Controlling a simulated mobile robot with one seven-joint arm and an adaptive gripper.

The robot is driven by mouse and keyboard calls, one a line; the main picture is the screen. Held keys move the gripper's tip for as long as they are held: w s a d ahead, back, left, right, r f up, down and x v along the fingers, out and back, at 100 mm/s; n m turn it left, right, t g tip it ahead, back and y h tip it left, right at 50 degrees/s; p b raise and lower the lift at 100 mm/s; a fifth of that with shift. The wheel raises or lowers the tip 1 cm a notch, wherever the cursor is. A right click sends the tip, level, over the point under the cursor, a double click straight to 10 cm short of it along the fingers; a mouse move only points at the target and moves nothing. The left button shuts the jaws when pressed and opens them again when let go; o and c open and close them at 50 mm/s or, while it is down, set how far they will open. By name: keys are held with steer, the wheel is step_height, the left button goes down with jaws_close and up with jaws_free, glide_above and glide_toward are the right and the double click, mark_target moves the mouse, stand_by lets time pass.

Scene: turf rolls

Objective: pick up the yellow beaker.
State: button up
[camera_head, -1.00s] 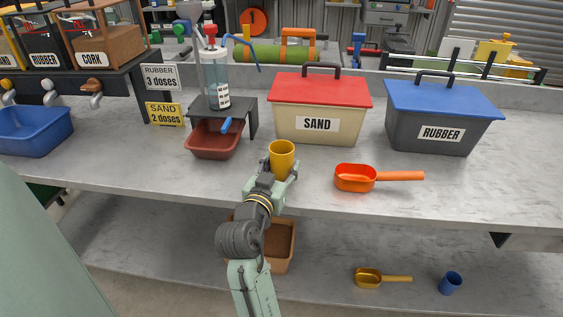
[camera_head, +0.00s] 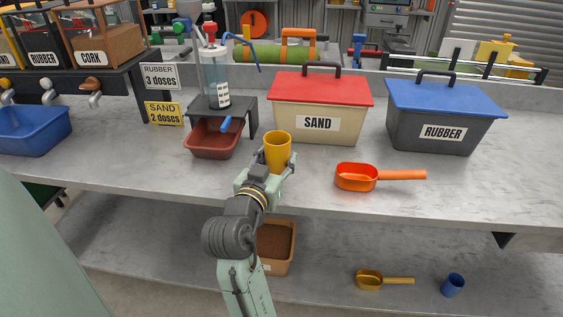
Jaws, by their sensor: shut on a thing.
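The yellow beaker (camera_head: 278,148) is upright near the middle of the workbench, in front of the beige sand box. My gripper (camera_head: 279,164) is shut on the beaker, with its fingers around the lower part. The beaker appears raised above the bench top, though its base is partly hidden by the gripper.
The sand box (camera_head: 319,105) with a red lid and the rubber box (camera_head: 437,120) with a blue lid stand behind. An orange scoop (camera_head: 358,178) lies to the right. A dark red tray (camera_head: 212,139) sits under the dispenser stand (camera_head: 240,107) to the left. The front bench edge is close.

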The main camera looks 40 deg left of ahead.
steer(key=v, duration=0.5)
steer(key=r+v, duration=0.1)
steer(key=v, duration=0.2)
steer(key=shift+s+r, duration=0.1)
steer(key=shift+s, duration=0.15)
steer(key=p, duration=0.8)
glide_toward(272, 162)
steer(key=shift+s+d, duration=0.15)
steer(key=shift+s, duration=0.1)
